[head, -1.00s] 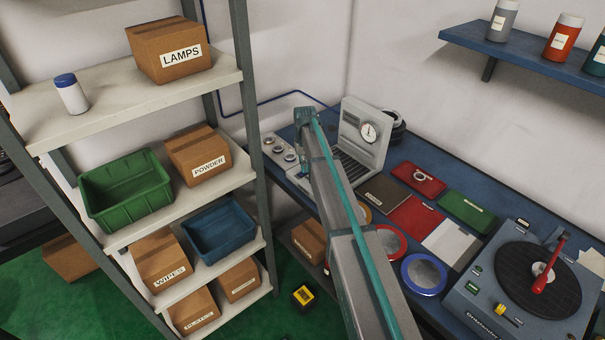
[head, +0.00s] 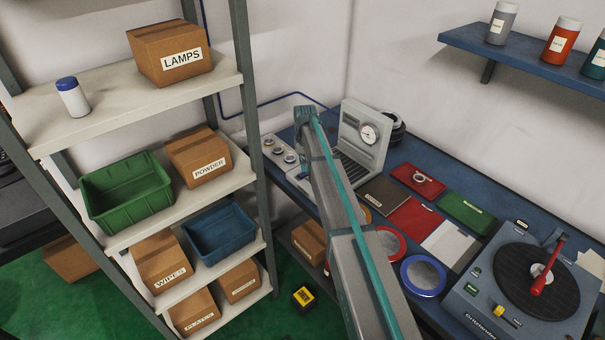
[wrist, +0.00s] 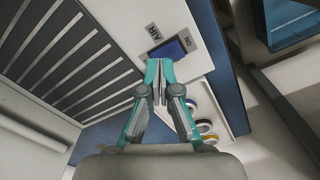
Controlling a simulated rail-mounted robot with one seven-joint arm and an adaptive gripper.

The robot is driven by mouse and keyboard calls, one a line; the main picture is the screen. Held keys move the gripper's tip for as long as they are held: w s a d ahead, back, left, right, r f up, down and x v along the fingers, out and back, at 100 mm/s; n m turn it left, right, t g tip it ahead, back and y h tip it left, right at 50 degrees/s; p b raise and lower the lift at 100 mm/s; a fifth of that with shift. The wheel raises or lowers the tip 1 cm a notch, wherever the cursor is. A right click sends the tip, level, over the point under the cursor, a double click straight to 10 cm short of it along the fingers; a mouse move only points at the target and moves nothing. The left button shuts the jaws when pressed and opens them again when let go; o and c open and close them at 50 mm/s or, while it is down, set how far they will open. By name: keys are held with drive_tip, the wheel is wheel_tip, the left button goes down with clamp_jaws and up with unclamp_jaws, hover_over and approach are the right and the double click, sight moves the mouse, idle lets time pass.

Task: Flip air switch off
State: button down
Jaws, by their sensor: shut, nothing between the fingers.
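The air switch (wrist: 168,50) is a blue rocker on a pale panel, with "AIR" lettering beside it, in the wrist view. My gripper (wrist: 157,68) is shut and empty, its fingertips at the near edge of the switch. The fingertips overlap the rocker in the picture; I cannot tell whether they touch it. In the head view my arm hides the switch and the gripper. The pale machine (head: 361,135) with a round gauge stands at the back of the blue bench, beyond my arm.
A panel with several round rings (wrist: 205,127) lies beside the gripper; it also shows in the head view (head: 283,152). A slatted vent (wrist: 70,60) is left of it. A shelf rack (head: 190,200) with boxes and bins stands left. A turntable unit (head: 520,290) sits at the bench's right.

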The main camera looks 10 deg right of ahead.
sight(305, 174)
drive_tip(key=shift+r+p, duration=1)
drive_tip(key=shift+r, duration=1.5)
